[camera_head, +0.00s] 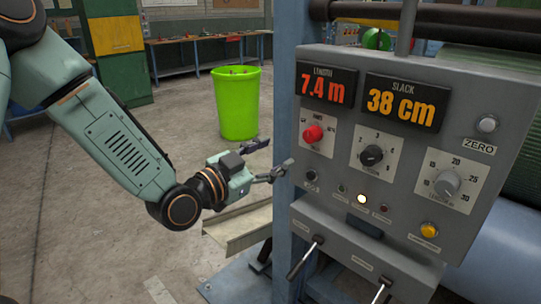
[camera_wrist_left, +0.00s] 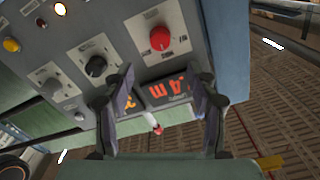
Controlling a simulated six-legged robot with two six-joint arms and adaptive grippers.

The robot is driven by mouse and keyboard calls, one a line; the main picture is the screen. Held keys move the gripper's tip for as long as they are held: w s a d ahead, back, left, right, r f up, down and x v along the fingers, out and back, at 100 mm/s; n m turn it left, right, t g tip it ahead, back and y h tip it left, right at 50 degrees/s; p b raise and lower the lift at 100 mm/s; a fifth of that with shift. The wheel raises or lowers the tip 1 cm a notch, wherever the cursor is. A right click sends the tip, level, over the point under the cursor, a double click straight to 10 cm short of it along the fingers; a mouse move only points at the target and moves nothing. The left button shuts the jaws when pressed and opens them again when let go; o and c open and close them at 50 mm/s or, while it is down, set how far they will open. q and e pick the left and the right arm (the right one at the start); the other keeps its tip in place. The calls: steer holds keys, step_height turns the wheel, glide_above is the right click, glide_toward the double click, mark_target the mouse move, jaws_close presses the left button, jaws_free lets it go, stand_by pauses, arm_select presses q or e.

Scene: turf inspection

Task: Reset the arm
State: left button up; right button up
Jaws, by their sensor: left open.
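My left arm comes in from the left in the head view, and my left gripper (camera_head: 268,160) is in front of the left edge of a grey control panel (camera_head: 340,222). Its fingers are apart with nothing between them. In the left wrist view the open fingers (camera_wrist_left: 165,105) frame part of the panel, with the red knob (camera_wrist_left: 160,38) and the red length display (camera_wrist_left: 166,90) beyond. In the head view the red knob (camera_head: 313,133) is up and to the right of the fingertips. My right gripper is in neither view.
The panel has a slack display (camera_head: 402,103) reading 38 cm, a black knob (camera_head: 371,155), a grey knob (camera_head: 447,184) and a lit lamp (camera_head: 361,198). Two levers (camera_head: 305,258) stick out below. A green bin (camera_head: 237,103) stands behind my arm. Open floor lies at lower left.

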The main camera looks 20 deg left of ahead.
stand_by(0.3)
arm_select(q)
steer(key=s+f+n+g+y, duration=0.2)
steer(key=s+f+n+g, duration=0.3)
steer(key=f, duration=0.7)
steer(key=s+f+n+g+y, duration=0.2)
steer(key=s+f+n+g, duration=0.2)
steer(key=s+f, duration=0.5)
steer(key=s+f+g+y, duration=0.1)
steer(key=s+f+g, duration=0.3)
steer(key=s+f, duration=0.3)
steer(key=s+f+g+y, duration=0.1)
steer(key=s+f+g, duration=0.3)
steer(key=s+f, duration=0.4)
steer(key=s, duration=0.7)
steer(key=shift+d+f, duration=0.25)
steer(key=shift+f, duration=0.05)
